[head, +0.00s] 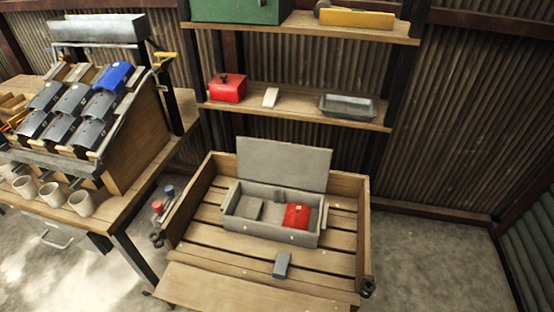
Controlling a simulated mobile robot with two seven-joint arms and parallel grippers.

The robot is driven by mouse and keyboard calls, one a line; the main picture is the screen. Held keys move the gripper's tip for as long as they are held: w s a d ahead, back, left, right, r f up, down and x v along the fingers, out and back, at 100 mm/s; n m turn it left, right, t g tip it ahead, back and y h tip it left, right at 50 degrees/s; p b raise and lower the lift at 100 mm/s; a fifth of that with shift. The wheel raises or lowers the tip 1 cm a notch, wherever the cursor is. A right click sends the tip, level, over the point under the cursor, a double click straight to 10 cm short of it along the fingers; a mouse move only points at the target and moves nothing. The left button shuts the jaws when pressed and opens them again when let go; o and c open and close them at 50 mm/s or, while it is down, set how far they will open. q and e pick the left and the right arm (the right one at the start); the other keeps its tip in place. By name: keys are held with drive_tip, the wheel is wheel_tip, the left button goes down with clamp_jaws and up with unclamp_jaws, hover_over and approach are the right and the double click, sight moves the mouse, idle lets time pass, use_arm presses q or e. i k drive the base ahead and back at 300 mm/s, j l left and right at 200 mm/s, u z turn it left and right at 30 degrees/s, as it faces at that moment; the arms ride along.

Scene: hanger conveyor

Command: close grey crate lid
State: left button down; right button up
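The grey crate (258,229) sits on the slatted floor of a wooden cart, in the middle of the head view. Its grey lid (285,164) stands open and roughly upright along the crate's back edge. Neither of my grippers shows in the head view.
A blue-grey block (282,265) lies on the slats in front of the crate. The wooden cart (357,185) has raised side walls. Shelves behind hold a red box (228,88) and a grey tray (348,107). A bench (134,205) with dark bins and cups stands at the left.

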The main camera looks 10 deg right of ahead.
sight(306, 168)
drive_tip(key=i+l+u, duration=0.1)
drive_tip(key=l+u, duration=0.25)
drive_tip(key=l, duration=0.3)
drive_tip(key=l+u, duration=0.3)
drive_tip(key=l, duration=0.4)
drive_tip(key=k+l+u, duration=0.1)
drive_tip(key=l+u, duration=0.25)
drive_tip(key=l, duration=0.3)
drive_tip(key=k+l+u, duration=0.15)
drive_tip(key=l+u, duration=0.15)
drive_tip(key=l, duration=0.35)
drive_tip(key=l+u, duration=0.3)
drive_tip(key=l, duration=0.3)
drive_tip(key=l+u, duration=0.25)
drive_tip(key=l, duration=0.35)
drive_tip(key=l+u, duration=0.3)
drive_tip(key=l, duration=0.25)
drive_tip(key=k+l+u, duration=0.3)
drive_tip(key=l, duration=0.25)
drive_tip(key=l+u, duration=0.4)
drive_tip(key=l, duration=0.55)
